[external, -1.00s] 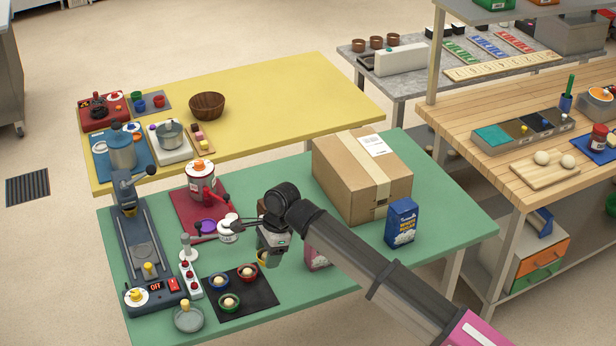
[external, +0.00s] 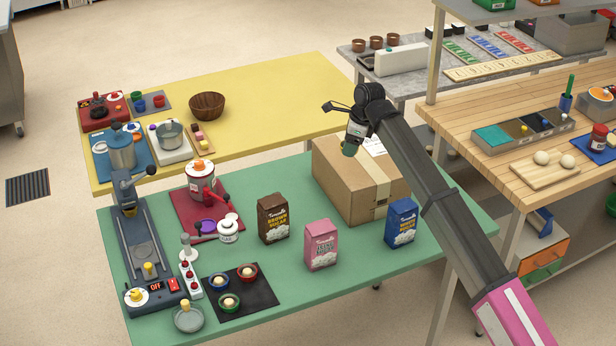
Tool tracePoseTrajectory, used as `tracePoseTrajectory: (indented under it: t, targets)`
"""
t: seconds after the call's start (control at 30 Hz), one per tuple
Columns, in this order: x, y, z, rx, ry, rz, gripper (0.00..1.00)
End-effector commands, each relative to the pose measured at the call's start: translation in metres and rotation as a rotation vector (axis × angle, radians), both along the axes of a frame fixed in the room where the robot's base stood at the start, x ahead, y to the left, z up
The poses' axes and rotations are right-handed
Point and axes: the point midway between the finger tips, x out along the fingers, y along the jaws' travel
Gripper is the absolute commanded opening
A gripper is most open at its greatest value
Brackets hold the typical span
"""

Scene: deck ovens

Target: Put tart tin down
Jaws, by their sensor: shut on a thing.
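My gripper (external: 334,107) is held high, over the gap between the yellow table and the box in the picture, pointing left. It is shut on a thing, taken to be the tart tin. That thing is too small and dark to make out its shape, and its height above any surface cannot be told. The green table (external: 285,293) stands below and in front, the yellow table (external: 285,95) behind.
On the green table stand a cardboard box (external: 345,190), brown (external: 273,220), pink (external: 321,247) and blue (external: 400,225) packets, and a dark mat (external: 262,290) with small bowls. A wooden bowl (external: 207,105) stands on the yellow table, whose right part is clear.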

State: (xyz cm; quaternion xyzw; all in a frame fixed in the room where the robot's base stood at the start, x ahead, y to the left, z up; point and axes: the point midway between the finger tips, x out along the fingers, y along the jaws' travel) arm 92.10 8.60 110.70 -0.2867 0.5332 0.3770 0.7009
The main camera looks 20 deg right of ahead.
Motion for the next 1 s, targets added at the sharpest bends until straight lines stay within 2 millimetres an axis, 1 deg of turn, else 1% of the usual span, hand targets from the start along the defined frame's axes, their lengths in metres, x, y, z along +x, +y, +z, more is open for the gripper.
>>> tracePoseTrajectory:
  t: [0.03,0.1,0.23,0.6,0.7,0.83,1.0]
  targets:
    - [0.003,-0.008,0.003,0.0,0.0,-0.01,0.35]
    - [0.006,-0.015,0.004,0.0,0.0,-0.021,0.35]
    - [0.013,-0.03,-0.002,0.0,0.0,-0.028,0.35]
    - [0.048,-0.092,-0.045,0.001,0.001,-0.027,0.35]
    - [0.055,-0.105,-0.055,0.001,0.0,-0.027,0.35]
    - [0.061,-0.116,-0.062,0.001,0.0,-0.025,0.35]
    - [0.062,-0.12,-0.069,0.001,0.0,-0.024,0.35]
